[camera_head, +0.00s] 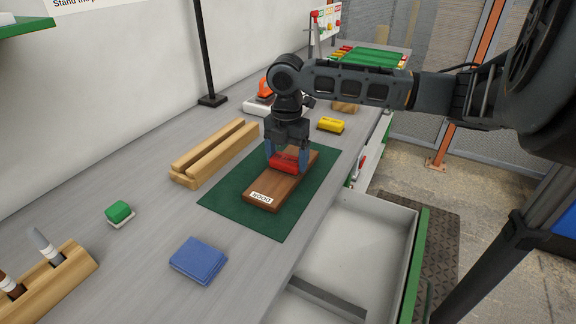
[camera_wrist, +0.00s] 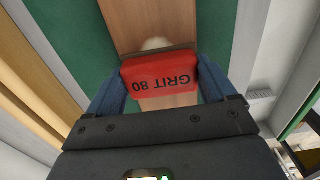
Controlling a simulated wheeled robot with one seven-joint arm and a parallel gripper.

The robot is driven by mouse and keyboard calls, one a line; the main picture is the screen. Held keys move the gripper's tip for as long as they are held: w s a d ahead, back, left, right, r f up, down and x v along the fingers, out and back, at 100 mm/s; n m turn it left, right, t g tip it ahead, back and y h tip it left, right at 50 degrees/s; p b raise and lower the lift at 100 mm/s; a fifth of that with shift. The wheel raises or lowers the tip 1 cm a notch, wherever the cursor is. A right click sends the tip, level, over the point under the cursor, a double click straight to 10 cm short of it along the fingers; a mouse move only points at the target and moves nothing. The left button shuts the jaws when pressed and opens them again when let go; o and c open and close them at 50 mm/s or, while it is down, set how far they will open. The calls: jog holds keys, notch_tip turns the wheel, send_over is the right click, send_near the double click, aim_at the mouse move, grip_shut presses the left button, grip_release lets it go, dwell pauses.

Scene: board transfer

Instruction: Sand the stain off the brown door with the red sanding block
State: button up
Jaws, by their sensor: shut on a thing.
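The brown door (camera_head: 263,203) is a small wooden board with a "WOOD" label at its near end, lying flat on a dark green mat (camera_head: 231,201). The red sanding block (camera_head: 284,164) is at the far half of the door, between the fingers of my gripper (camera_head: 287,161). In the wrist view the red block (camera_wrist: 161,75) reads "GRIT 80", and the blue fingers grip it from both sides, over the brown door (camera_wrist: 146,24). A pale spot, perhaps the stain (camera_wrist: 155,44), shows at the block's edge, partly hidden by it. I cannot tell whether block and door touch.
Wooden rails (camera_head: 215,152) lie left of the mat. A yellow block (camera_head: 331,125) is behind it. A green block (camera_head: 119,213) and blue folded cloths (camera_head: 199,260) are nearer. A wooden holder (camera_head: 56,278) stands front left. An open drawer (camera_head: 352,250) juts out at the right.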

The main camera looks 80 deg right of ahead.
jog(key=shift+w+a, duration=0.2)
jog(key=shift+a, duration=0.65)
jog(key=shift+s+d, duration=0.25)
jog(key=shift+d, duration=0.65)
jog(key=shift+s+d+f, duration=0.1)
jog(key=shift+s+d, duration=0.1)
jog(key=shift+d, duration=0.6)
jog(key=shift+s+d, duration=0.2)
jog(key=shift+d, duration=0.55)
jog(key=shift+w+a+r+p, duration=0.1)
jog(key=shift+w+a+p, duration=0.2)
jog(key=shift+a, duration=0.5)
jog(key=shift+w+a+r+p, duration=0.15)
jog(key=shift+a+p, duration=0.1)
jog(key=shift+a, duration=0.55)
jog(key=shift+w+a+f, duration=0.15)
jog(key=shift+a, duration=0.6)
jog(key=shift+r+p, duration=1.65)
jog(key=shift+r, duration=1.85)
